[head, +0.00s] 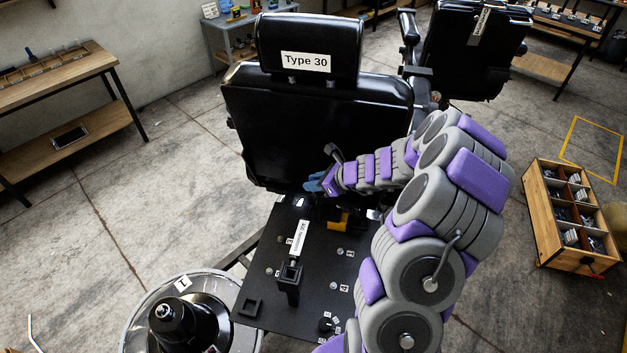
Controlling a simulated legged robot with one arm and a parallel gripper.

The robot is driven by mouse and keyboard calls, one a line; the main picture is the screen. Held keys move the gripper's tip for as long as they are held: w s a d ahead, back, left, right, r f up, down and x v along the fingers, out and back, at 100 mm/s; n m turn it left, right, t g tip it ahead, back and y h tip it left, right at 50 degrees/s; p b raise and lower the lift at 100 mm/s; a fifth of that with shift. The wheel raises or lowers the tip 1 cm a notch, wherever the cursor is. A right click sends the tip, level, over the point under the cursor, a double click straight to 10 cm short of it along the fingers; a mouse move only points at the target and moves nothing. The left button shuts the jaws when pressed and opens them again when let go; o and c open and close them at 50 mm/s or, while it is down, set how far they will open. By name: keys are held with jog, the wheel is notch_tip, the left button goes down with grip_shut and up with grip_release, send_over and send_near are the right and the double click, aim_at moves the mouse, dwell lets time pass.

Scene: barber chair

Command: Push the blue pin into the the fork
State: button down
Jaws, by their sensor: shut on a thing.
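My gripper (317,185) is at the lower edge of the black chair back, above the far end of the black plate. It is shut on a small blue piece (312,184), which looks like the blue pin. The piece is small and partly hidden, so its exact tilt is unclear. A black bracket with a yellow part (338,222) sits just below and to the right of my gripper. I cannot clearly make out the fork; the area behind my gripper and wrist is hidden.
A black barber chair back labelled Type 30 (306,62) stands ahead. The black plate (258,290) carries a labelled lever (299,240). A round base (180,315) is at lower left. A wooden bin (545,235) stands right. Open floor lies left.

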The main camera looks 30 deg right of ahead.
jog(key=shift+a, duration=0.6)
jog(key=shift+d, duration=0.1)
jog(key=shift+s+d+p, duration=0.1)
jog(key=shift+d+p, duration=0.3)
jog(key=shift+d, duration=0.15)
jog(key=shift+a, duration=0.5)
dwell(0.6)
notch_tip(320, 180, down, 6)
jog(key=b, duration=0.2)
dwell(2.5)
jog(key=c, duration=0.8)
grip_release()
jog(key=shift+r, duration=0.1)
